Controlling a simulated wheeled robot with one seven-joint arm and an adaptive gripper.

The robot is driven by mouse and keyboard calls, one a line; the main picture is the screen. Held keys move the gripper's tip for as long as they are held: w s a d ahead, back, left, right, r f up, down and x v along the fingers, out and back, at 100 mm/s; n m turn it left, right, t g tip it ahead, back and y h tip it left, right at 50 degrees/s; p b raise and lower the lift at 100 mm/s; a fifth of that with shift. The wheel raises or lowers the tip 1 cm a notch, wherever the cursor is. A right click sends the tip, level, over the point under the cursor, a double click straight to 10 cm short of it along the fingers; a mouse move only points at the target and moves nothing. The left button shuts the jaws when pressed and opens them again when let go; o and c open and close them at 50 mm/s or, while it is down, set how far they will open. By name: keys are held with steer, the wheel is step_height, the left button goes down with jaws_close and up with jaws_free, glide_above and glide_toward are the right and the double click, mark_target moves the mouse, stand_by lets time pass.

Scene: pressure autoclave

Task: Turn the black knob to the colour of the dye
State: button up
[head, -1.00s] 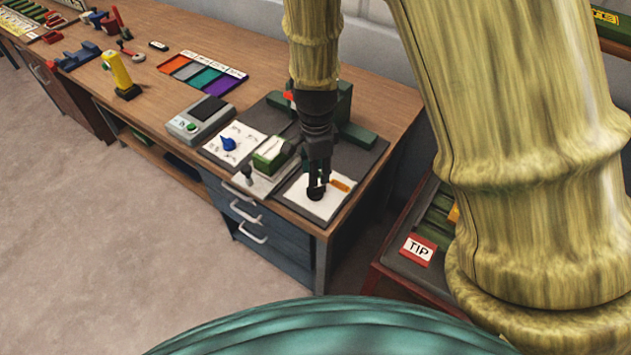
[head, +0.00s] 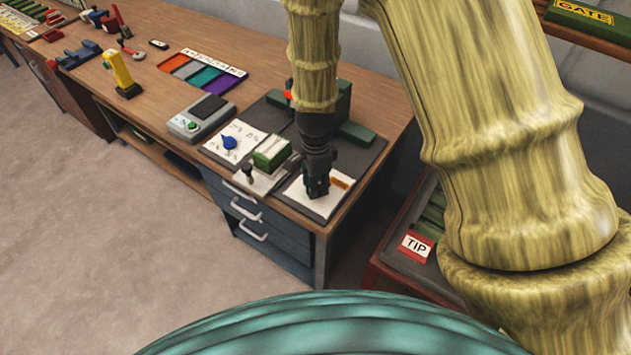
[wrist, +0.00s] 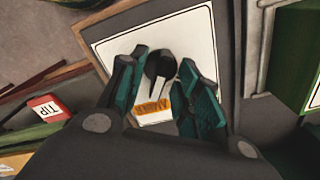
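The black knob (wrist: 160,65) stands on a white panel with an orange label (wrist: 152,106) in the wrist view. My gripper (wrist: 167,72) is pointed down at the knob, with one teal finger on each side of it. The fingers are apart, and a gap seems to show between them and the knob. In the head view my gripper (head: 317,190) covers the knob, and the white panel (head: 322,208) shows around it. The colour chart (head: 203,74) on the bench has orange, grey, teal and purple patches. I cannot tell which colour the dye is.
A blue knob (head: 230,143) on a white panel and a green block (head: 271,153) stand left of my gripper. A grey device (head: 201,118) with a green button and a yellow tool (head: 120,74) are farther left.

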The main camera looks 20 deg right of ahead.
jaws_close()
steer(key=shift+n, duration=0.3)
steer(key=n+p, duration=0.1)
steer(key=n, duration=0.2)
steer(key=shift+r, duration=0.1)
steer(key=n, duration=0.3)
steer(key=shift+w+n+p, duration=0.1)
steer(key=shift+n+p, duration=0.2)
steer(key=shift+p, duration=0.1)
steer(key=n, duration=0.6)
steer(key=shift+n+p, duration=0.3)
jaws_free()
